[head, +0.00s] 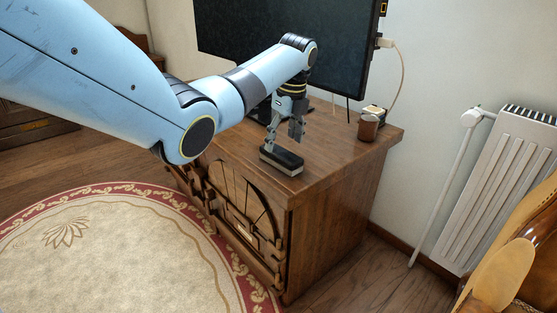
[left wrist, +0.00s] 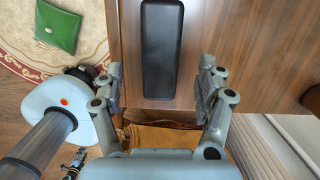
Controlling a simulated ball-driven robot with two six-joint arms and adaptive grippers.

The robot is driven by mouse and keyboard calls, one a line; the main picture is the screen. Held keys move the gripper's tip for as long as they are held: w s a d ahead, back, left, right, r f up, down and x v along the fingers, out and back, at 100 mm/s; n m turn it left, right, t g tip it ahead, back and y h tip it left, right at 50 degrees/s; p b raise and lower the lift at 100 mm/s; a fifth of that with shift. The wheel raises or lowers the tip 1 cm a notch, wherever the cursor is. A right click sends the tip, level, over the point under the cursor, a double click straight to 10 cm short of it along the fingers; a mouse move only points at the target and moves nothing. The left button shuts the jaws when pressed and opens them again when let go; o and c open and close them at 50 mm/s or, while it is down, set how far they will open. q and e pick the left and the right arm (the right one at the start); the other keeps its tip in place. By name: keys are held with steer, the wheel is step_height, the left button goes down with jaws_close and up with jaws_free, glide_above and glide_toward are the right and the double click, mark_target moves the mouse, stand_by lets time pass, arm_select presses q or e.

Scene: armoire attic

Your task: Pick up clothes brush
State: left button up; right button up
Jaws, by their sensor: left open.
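The clothes brush (head: 281,160) is a dark, long block with a pale lower edge. It lies on the front part of the wooden cabinet's top (head: 330,153). In the left wrist view its black back (left wrist: 162,48) points lengthwise toward the gripper. My left gripper (head: 285,128) points down just above the brush in the head view. I cannot see contact with the brush.
A dark screen (head: 290,45) stands at the back of the cabinet. A brown cup (head: 367,128) and a small box-like item (head: 376,112) stand at its back right. A radiator (head: 495,190) and chair (head: 515,250) are at right. A green pouch (left wrist: 58,30) lies on the rug (head: 100,255).

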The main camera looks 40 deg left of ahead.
mark_target(280, 152)
arm_select(q)
step_height(280, 152, down, 4)
steer(key=shift+s+a+r+b, duration=0.15)
steer(key=shift+r+b, duration=0.05)
steer(key=shift+b, duration=0.7)
steer(key=shift+a+f, duration=0.15)
steer(key=shift+f, duration=0.35)
steer(key=shift+c, duration=4.6)
steer(key=c, duration=0.4)
arm_select(e)
steer(key=shift+w+a+r, duration=0.2)
steer(key=shift+w, duration=0.65)
steer(key=shift+w+a+r, duration=0.15)
steer(key=shift+w+a, duration=0.05)
steer(key=shift+w, duration=0.65)
